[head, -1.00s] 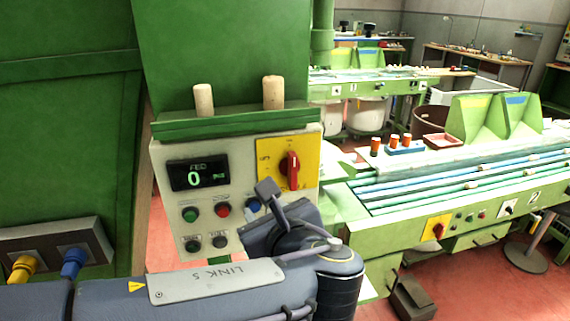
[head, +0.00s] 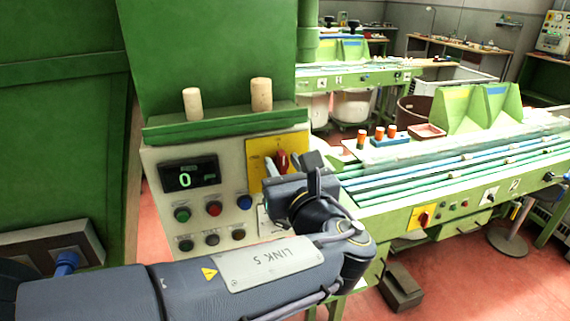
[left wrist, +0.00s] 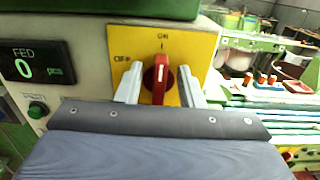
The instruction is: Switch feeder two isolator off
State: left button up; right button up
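A red rotary isolator handle (head: 282,160) sits on a yellow plate (head: 258,150) on the near control box. In the left wrist view the red handle (left wrist: 160,79) stands upright, in line with the "ON" mark at the top; an "OFF" mark is at its left. My left gripper (left wrist: 160,86) is open, with one pale finger on each side of the handle. Gaps show between fingers and handle. In the head view my left gripper (head: 290,168) hides the handle's lower part. My right gripper is not in view.
The control box has a lit "FED 0" display (head: 190,175) and several push buttons. Two corks (head: 261,94) stand on the green ledge above. Another red handle on a yellow plate (head: 421,217) is on the conveyor machine at right, near a numbered label.

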pick_arm(q)
jog(key=shift+c, duration=0.4)
grip_shut()
jog(key=shift+f+n+b, duration=0.15)
jog(key=shift+n+b, duration=0.45)
jog(key=shift+b, duration=0.15)
jog(key=shift+s+a+f+n+b, duration=0.1)
jog(key=shift+a+f+n+b, duration=0.2)
jog(key=shift+n+b, duration=2.6)
jog(key=shift+s+a+f+n+b, duration=0.1)
jog(key=shift+a+f+n+b, duration=0.15)
jog(key=shift+n+b, duration=2.6)
jog(key=shift+s+a+f+n+b, duration=0.1)
jog(key=shift+a+f+n+b, duration=0.2)
jog(key=shift+n+b, duration=2.6)
